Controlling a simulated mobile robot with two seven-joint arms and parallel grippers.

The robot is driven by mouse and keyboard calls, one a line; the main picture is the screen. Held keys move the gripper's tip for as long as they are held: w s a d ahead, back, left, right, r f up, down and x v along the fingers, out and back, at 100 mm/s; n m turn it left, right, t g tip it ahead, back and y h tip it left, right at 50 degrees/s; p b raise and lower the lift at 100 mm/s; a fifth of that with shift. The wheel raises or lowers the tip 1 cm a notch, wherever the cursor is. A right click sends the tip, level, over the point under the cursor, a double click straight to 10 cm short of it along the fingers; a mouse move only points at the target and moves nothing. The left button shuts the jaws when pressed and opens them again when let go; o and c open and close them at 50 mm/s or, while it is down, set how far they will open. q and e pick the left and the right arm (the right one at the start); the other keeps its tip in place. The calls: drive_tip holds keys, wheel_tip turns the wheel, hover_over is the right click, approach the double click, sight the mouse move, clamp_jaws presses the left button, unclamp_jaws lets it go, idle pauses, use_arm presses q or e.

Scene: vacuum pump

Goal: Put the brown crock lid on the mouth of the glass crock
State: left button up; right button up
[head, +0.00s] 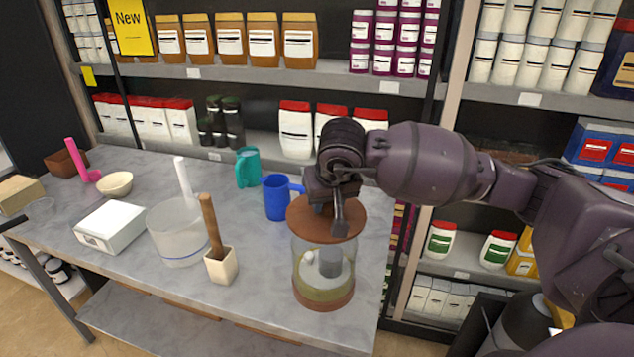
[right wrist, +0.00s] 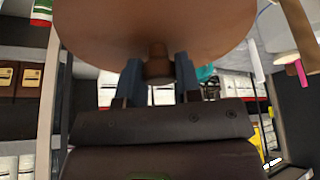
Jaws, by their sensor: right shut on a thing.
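The brown crock lid (head: 300,218) is a round disc at the top of the glass crock (head: 308,268) in the head view. The crock is clear glass with a brown base and something grey and yellowish inside. It stands near the table's right front edge. My right gripper (head: 328,210) comes down from above and is shut on the lid's knob. In the right wrist view the knob (right wrist: 158,62) sits between the two fingers, with the lid's brown face (right wrist: 160,25) beyond. Whether the lid touches the rim or hovers just above it, I cannot tell. My left gripper does not show.
On the grey table (head: 265,307), left of the crock, are a blue mug (head: 277,200), a teal mug (head: 247,168), a white block with a wooden handle (head: 221,264), a clear tub (head: 177,235) and a white box (head: 110,227). Stocked shelves (head: 270,75) stand behind.

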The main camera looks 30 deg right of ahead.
sight(325, 212)
drive_tip(key=shift+w, duration=0.35)
drive_tip(key=shift+w+d+f, duration=0.15)
drive_tip(key=shift+w+f, duration=0.05)
drive_tip(key=shift+s+f, duration=0.2)
drive_tip(key=shift+f, duration=0.15)
drive_tip(key=shift+s+f, duration=0.1)
drive_tip(key=shift+f, duration=1.15)
drive_tip(key=shift+f+b, duration=0.6)
drive_tip(key=shift+f, duration=1)
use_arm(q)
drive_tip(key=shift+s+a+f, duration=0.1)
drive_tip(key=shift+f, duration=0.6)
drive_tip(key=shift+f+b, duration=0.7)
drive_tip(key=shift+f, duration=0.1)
use_arm(e)
drive_tip(key=shift+f, duration=0.6)
drive_tip(key=o, duration=1.1)
